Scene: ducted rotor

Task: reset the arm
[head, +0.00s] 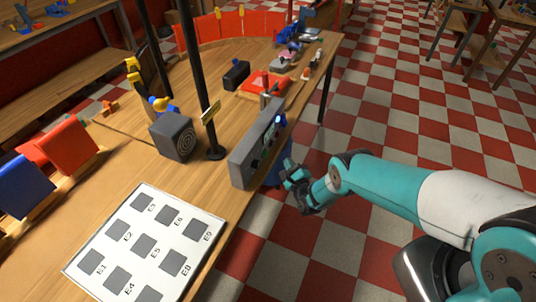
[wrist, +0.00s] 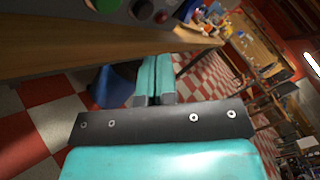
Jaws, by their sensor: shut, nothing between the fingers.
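My arm reaches in from the right of the head view, over the checkered floor. My gripper (head: 291,172) is just off the table's right edge, beside the grey control box. In the wrist view my gripper (wrist: 154,62) shows its two teal fingers pressed together, with nothing between them. It is shut and empty, and it touches nothing that I can see.
The wooden table (head: 120,178) holds a grey control box (head: 257,143) at its edge, a black post (head: 196,75), a dark speaker-like box (head: 173,137) and a white board with labelled grey squares (head: 188,197). A blue bin (wrist: 110,88) stands below the edge. The checkered floor (head: 385,95) is open.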

